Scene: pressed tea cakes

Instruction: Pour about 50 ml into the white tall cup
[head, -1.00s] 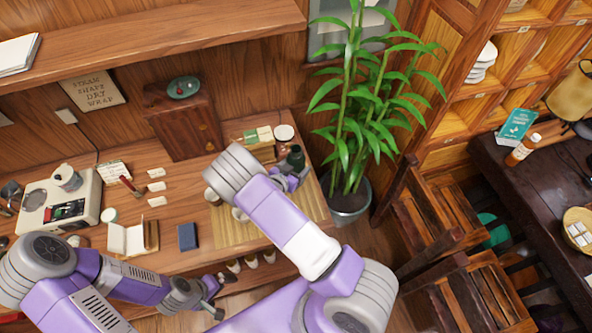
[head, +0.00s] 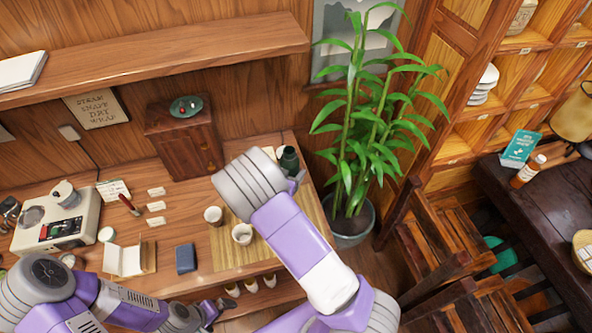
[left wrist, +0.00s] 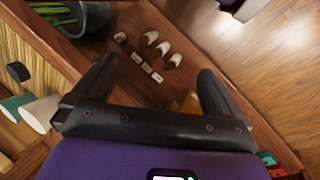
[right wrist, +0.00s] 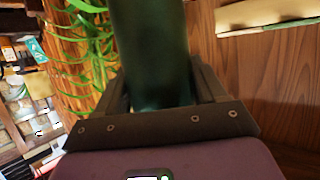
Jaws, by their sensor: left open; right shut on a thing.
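A dark green bottle (head: 289,160) is at the back right of the desk, beside my right gripper (head: 298,178), which my arm mostly hides. In the right wrist view my right gripper is shut on the bottle (right wrist: 152,50). Two pale cups stand on the bamboo mat, one at the left (head: 213,215) and one nearer the front (head: 242,234). I cannot tell which is the white tall cup, nor their contents. My left gripper (head: 222,304) is open and empty near the desk's front edge; its jaws (left wrist: 156,75) show apart in the left wrist view.
A plant (head: 360,130) stands right of the desk. A wooden cabinet (head: 185,140) is at the back. A dark blue box (head: 186,258), an open white box (head: 128,260) and a scale-like device (head: 58,220) lie left of the mat (head: 225,255). Several small containers sit below the front edge.

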